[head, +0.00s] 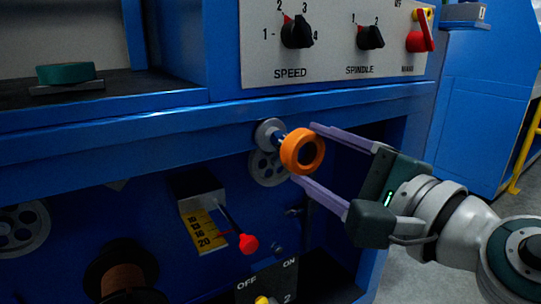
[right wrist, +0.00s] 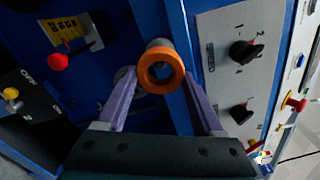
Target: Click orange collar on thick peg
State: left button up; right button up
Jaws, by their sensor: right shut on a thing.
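The orange collar (head: 302,151) is a thick ring with a dark centre, in front of the blue machine's face. My right gripper (head: 306,154) is shut on it, with one purple finger above and one below in the head view. A grey round flange with a short peg (head: 268,131) stands out from the machine just behind and left of the collar. In the right wrist view the collar (right wrist: 161,70) lies between the fingers, with a grey cylinder (right wrist: 158,44) just behind it. I cannot tell how far the collar is over the peg. My left gripper is not in view.
A grey spoked pulley (head: 268,169) sits just below the peg. A red-knobbed lever (head: 248,243) and yellow scale (head: 205,232) are lower left. The blue beam and the knob panel (head: 335,70) are above. Another pulley (head: 20,230) is at far left.

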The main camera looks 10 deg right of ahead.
aim_at(302, 160)
jog(key=shift+w, duration=0.1)
dwell(0.4)
jog(key=shift+x, duration=1.3)
jog(key=shift+w+a, duration=0.1)
dwell(0.3)
jog(key=shift+x, duration=1.35)
jog(key=shift+w, duration=0.1)
